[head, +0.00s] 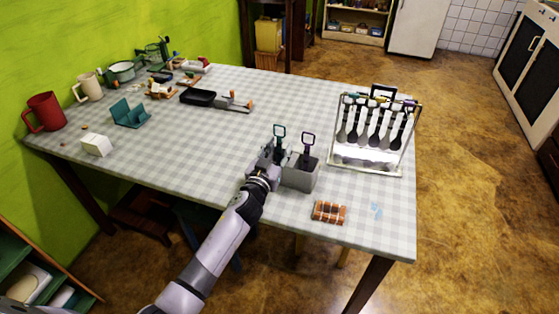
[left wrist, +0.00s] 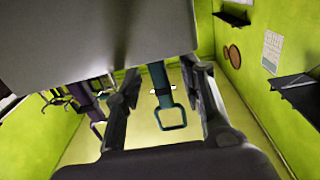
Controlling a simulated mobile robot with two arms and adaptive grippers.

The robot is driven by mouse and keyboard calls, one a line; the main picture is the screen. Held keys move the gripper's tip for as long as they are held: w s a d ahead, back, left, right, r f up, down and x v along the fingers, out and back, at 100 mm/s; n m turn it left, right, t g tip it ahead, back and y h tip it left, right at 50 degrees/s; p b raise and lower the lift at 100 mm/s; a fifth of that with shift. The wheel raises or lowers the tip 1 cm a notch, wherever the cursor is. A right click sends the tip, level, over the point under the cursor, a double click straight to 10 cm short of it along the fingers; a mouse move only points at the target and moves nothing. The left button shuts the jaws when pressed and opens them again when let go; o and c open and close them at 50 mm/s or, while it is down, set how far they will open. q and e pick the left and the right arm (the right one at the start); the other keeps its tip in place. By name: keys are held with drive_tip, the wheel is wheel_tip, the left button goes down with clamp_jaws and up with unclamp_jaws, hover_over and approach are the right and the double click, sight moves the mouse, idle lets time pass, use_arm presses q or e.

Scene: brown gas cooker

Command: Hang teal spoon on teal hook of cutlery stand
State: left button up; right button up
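The teal spoon (head: 279,137) stands upright with its looped handle up, beside a purple-handled utensil (head: 308,148) at the grey holder (head: 300,178). Its lower end is hidden. My left gripper (head: 267,157) is at the holder's left side, close to the teal spoon. In the left wrist view its fingers (left wrist: 161,82) are spread on both sides of the teal handle (left wrist: 160,88), with gaps visible. The cutlery stand (head: 369,167) is at the right, with several dark utensils hanging in a row. Its hooks are coloured, but I cannot pick out the teal one surely.
A brick-patterned block (head: 329,212) lies near the table's front right edge. Checked tablecloth is clear between the holder and the stand.

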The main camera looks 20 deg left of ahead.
use_arm(q)
drive_tip(key=shift+w, duration=0.6)
drive_tip(key=shift+c, duration=0.4)
clamp_jaws()
